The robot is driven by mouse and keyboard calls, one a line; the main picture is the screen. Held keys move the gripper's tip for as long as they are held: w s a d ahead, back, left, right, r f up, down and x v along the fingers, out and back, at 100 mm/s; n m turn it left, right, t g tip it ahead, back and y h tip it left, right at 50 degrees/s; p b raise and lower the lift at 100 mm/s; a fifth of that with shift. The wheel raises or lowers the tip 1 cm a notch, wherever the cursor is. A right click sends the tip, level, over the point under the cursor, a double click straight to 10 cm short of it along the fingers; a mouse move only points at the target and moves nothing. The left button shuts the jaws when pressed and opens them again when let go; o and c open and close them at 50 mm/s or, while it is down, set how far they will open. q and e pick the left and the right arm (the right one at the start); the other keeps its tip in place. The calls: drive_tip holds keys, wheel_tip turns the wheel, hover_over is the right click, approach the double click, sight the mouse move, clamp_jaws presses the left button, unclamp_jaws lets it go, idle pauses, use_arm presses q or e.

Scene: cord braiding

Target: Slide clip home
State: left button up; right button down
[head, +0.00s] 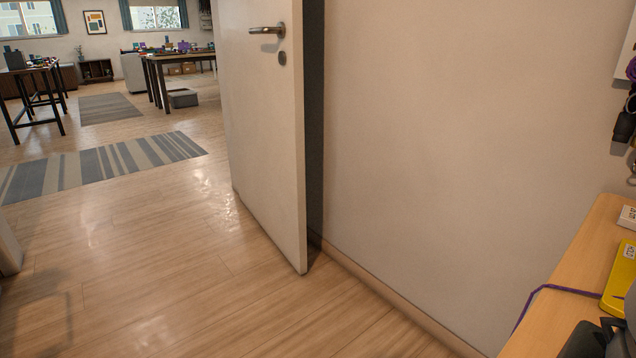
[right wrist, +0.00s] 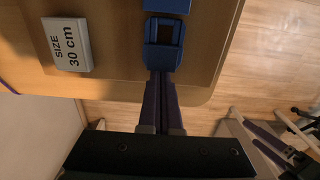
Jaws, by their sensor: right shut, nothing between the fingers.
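In the right wrist view, a blue clip-like piece (right wrist: 152,42) with a dark square opening lies on the wooden tabletop near its edge. A second blue piece (right wrist: 167,5) is just beyond it, cut off by the frame's top. My right gripper (right wrist: 160,76) is shut and empty, its fingertips at the near end of the clip piece. Whether they touch it, I cannot tell. How the two blue pieces join is not clear. Neither blue piece shows in the head view. My left gripper is not in view there.
A white "SIZE 30 cm" block (right wrist: 70,45) lies left of the clip piece. In the head view, the wooden table (head: 560,290) at right carries a yellow item (head: 622,275) and purple cord (head: 560,288).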

drive_tip(key=shift+s+d+p, duration=0.45)
drive_tip(key=shift+s, duration=0.15)
drive_tip(key=shift+s+d, duration=0.1)
drive_tip(key=shift+s+d, duration=0.2)
drive_tip(key=shift+s, duration=0.05)
drive_tip(key=shift+s+d+p, duration=0.15)
drive_tip(key=shift+s+p, duration=0.1)
drive_tip(key=shift+p, duration=0.05)
idle(0.3)
drive_tip(key=shift+w+a+r+p, duration=0.2)
drive_tip(key=shift+w+r+p, duration=0.05)
drive_tip(key=shift+r+p, duration=0.5)
drive_tip(key=r+p, duration=0.1)
drive_tip(key=w+a+r+p, duration=0.1)
drive_tip(key=p, duration=0.1)
drive_tip(key=w+r+p, duration=0.1)
drive_tip(key=p, duration=0.1)
drive_tip(key=shift+a+r, duration=0.25)
drive_tip(key=shift+r, duration=0.05)
